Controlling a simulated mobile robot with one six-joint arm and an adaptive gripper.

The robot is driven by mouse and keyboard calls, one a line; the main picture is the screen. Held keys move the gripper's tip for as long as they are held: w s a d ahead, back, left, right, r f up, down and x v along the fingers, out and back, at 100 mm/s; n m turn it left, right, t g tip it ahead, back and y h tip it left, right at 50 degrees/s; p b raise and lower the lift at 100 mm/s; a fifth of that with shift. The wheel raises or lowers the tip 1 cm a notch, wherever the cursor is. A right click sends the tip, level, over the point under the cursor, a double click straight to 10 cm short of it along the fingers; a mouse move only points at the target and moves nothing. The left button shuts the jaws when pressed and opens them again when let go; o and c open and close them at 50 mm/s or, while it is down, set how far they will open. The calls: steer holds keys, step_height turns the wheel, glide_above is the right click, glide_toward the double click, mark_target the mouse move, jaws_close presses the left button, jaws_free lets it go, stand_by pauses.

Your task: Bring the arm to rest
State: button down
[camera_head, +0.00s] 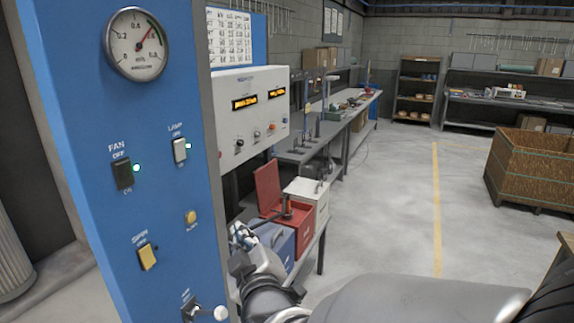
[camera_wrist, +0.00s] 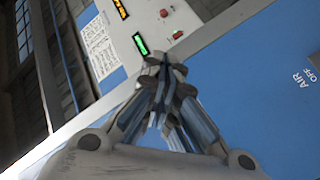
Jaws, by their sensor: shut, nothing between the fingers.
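My gripper (camera_head: 240,234) is beside the right edge of the blue control panel (camera_head: 90,130), with my arm reaching in from the lower right. In the wrist view the fingers of my gripper (camera_wrist: 168,64) come together at the tips with nothing between them. Behind the tips are a white instrument box with lit displays (camera_wrist: 140,43) and a blue panel face with an "AIR OFF" label (camera_wrist: 305,78). Whether my gripper touches the panel cannot be told.
The panel carries a gauge (camera_head: 136,44), a fan switch (camera_head: 122,174), a lamp switch (camera_head: 180,149), and a lever (camera_head: 205,312). A wooden crate (camera_head: 528,167) is at right; open floor (camera_head: 390,200) lies between.

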steer(key=s+d+f+m+g+h, duration=0.25)
steer(key=s+d, duration=0.25)
steer(key=d, duration=0.3)
steer(key=s+d+f+m+g+h, duration=0.1)
steer(key=s+d+m+g, duration=0.35)
steer(key=d, duration=0.45)
steer(key=s+d+f+m+g+h, duration=0.1)
steer(key=s+d, duration=0.3)
steer(key=s, duration=0.4)
steer(key=s+d+f+m+g+h, duration=0.2)
steer(key=s+d+f+m+g, duration=0.1)
steer(key=s, duration=0.6)
steer(key=shift+s+d+m+b, duration=0.2)
steer(key=shift+d+m+b, duration=0.25)
steer(key=shift+d+m, duration=0.6)
steer(key=shift+n, duration=0.25)
